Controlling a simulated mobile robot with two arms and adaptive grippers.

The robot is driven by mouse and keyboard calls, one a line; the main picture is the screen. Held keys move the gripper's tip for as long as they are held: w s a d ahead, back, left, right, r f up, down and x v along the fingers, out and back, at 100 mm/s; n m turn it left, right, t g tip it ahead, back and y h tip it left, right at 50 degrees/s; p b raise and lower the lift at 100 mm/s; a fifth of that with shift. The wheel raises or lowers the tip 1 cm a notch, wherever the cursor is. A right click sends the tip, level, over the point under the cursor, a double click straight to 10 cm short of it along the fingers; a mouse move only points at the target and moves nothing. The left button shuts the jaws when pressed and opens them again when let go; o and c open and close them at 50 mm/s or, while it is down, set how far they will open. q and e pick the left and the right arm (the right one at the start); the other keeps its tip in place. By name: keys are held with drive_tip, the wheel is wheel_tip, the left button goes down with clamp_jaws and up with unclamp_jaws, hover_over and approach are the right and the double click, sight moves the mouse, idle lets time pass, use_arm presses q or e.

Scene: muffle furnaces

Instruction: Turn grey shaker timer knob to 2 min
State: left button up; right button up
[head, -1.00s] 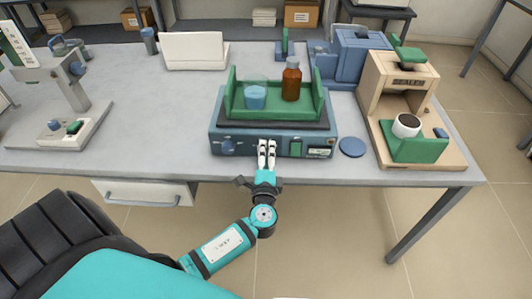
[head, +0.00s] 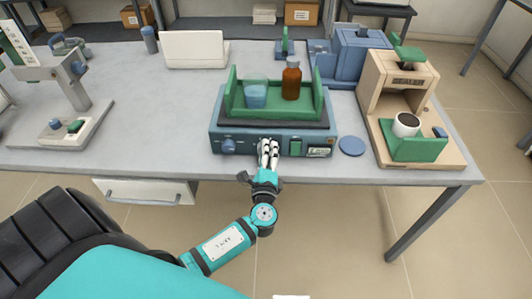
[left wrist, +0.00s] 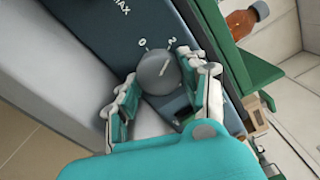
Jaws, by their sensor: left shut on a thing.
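The shaker (head: 216,134) is a blue-grey box near the table's front edge, with a green tray (head: 308,112) on top. Its grey timer knob (left wrist: 158,70) sits between the two fingers of my left gripper (left wrist: 163,92) in the left wrist view. The gripper is shut on the knob. Marks "0" and "2" are printed beside the knob. A pale line on the knob points to the upper right, roughly toward the "2" side; exact alignment is unclear. In the head view, my left gripper (head: 268,146) covers the knob. My right gripper is not in view.
A beaker of blue liquid (head: 255,95) and a brown bottle (head: 291,80) stand in the tray. Another knob (head: 228,146) is at the shaker's front left. A blue disc (head: 351,146) and a beige machine (head: 398,85) with a cup (head: 405,124) are to the right.

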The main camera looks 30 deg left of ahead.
use_arm(q)
drive_tip(key=o, duration=1.2)
